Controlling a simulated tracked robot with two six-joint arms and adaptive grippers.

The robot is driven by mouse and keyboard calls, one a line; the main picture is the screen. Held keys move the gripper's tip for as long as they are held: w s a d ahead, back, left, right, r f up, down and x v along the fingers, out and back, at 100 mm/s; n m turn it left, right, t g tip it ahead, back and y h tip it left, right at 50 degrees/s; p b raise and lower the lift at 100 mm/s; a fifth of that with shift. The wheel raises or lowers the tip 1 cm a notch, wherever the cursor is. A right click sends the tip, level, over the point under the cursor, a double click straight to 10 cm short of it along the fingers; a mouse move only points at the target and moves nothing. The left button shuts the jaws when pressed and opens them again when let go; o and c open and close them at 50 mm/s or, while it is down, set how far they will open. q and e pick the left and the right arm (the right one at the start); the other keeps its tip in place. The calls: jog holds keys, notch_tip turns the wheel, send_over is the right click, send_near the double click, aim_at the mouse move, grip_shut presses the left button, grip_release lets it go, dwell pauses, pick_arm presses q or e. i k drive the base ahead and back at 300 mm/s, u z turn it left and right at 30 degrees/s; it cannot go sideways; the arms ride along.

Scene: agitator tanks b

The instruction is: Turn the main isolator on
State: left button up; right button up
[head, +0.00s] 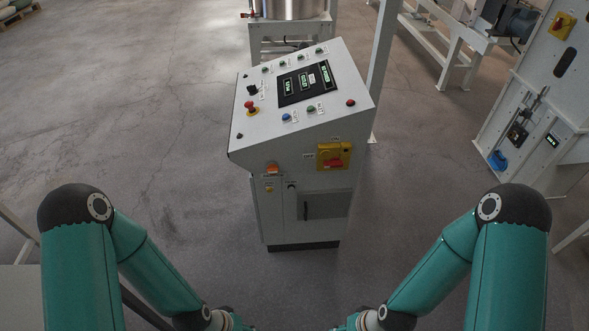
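A yellow isolator plate with a red rotary handle (334,156) is on the front face of the grey control console (277,215), at its upper right. The red handle looks roughly horizontal, but its exact position and the marks around it are too small to read. A small label is to its left. Nothing touches the handle. My two teal arms come in from the lower left and lower right, and their wrists reach the bottom edge. Both grippers are below the picture, so their fingers are hidden.
The sloped console top carries lit displays (304,82), several buttons and a red emergency stop (251,107). An orange switch (272,169) is left of the isolator. Another yellow and red switch (562,24) is on the right-hand cabinet (530,95). The floor (130,130) left of the console is clear.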

aim_at(333, 162)
jog(key=z, duration=0.2)
jog(key=i, duration=0.55)
jog(key=u, duration=0.25)
jog(key=k, duration=0.45)
jog(key=z, duration=0.5)
jog(key=i, duration=0.6)
jog(key=u, duration=1.9)
jog(key=k, duration=0.3)
jog(key=u, duration=0.05)
